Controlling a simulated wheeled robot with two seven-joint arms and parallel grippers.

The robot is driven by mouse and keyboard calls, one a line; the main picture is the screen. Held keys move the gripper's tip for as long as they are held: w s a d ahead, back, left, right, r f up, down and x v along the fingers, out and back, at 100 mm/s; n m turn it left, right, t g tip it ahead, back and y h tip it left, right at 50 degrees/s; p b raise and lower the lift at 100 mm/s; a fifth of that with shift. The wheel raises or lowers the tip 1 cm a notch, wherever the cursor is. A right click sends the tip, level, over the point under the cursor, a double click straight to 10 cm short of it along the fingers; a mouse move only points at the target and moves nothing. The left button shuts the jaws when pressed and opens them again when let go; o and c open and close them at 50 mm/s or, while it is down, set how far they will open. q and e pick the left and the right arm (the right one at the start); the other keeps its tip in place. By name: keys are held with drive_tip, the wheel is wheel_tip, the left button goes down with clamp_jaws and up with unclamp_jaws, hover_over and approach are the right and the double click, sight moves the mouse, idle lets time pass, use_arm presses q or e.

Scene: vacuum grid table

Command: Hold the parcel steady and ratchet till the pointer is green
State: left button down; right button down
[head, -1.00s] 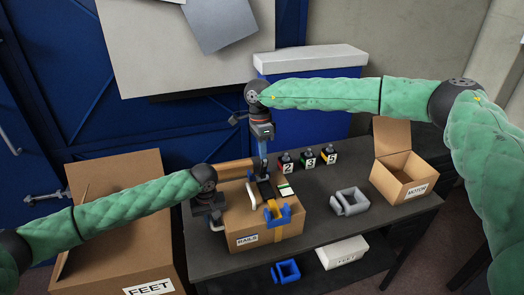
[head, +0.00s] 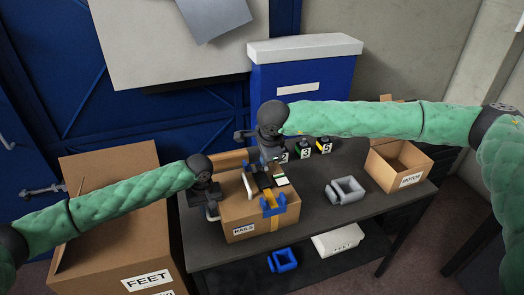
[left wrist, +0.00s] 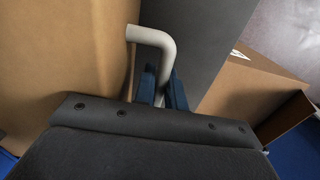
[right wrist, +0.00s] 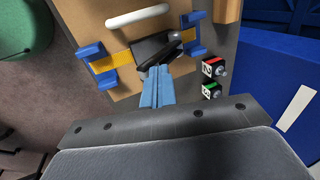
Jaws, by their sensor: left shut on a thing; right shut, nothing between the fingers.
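The parcel (head: 238,212) is a brown carton labelled RAILS on the table. A yellow strap (right wrist: 113,60) with blue corner pieces (right wrist: 95,64) crosses its top. My left gripper (left wrist: 163,88) is shut on a white bent handle (left wrist: 152,37) at the parcel's left side. The black ratchet (right wrist: 155,50) with its lever sits on the strap. My right gripper (right wrist: 157,84) is shut and empty, its blue fingertips close to the ratchet lever; contact is unclear. A small white and green card (head: 282,181) lies beside the ratchet; I cannot make out a pointer.
A grey clamp-like piece (head: 345,190) and an open MOTOR box (head: 402,165) are to the right. A large FEET box (head: 110,245) stands left. A blue piece (head: 283,261) and a white box (head: 338,240) lie below.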

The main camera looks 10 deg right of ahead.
sight(270, 199)
drive_tip(key=s+f, duration=0.3)
drive_tip(key=shift+s+d+f, duration=0.1)
drive_tip(key=shift+s+d, duration=0.15)
drive_tip(key=shift+d, duration=0.15)
drive_tip(key=shift+s+d+f, duration=0.1)
drive_tip(key=shift+s+f, duration=0.3)
drive_tip(key=shift+f, duration=0.3)
drive_tip(key=shift+s+d+f, duration=0.1)
drive_tip(key=shift+s+f, duration=0.3)
drive_tip(key=shift+f, duration=0.3)
use_arm(q)
drive_tip(key=shift+r, duration=0.1)
use_arm(e)
drive_tip(key=shift+s+f, duration=0.1)
drive_tip(key=shift+f, duration=0.05)
use_arm(q)
drive_tip(key=shift+w, duration=0.1)
use_arm(e)
drive_tip(key=s+d+r, duration=0.1)
drive_tip(key=s+r, duration=0.7)
drive_tip(key=r, duration=0.2)
drive_tip(key=shift+d, duration=0.35)
use_arm(q)
drive_tip(key=c, duration=1.4)
unclamp_jaws()
drive_tip(key=shift+o, duration=0.2)
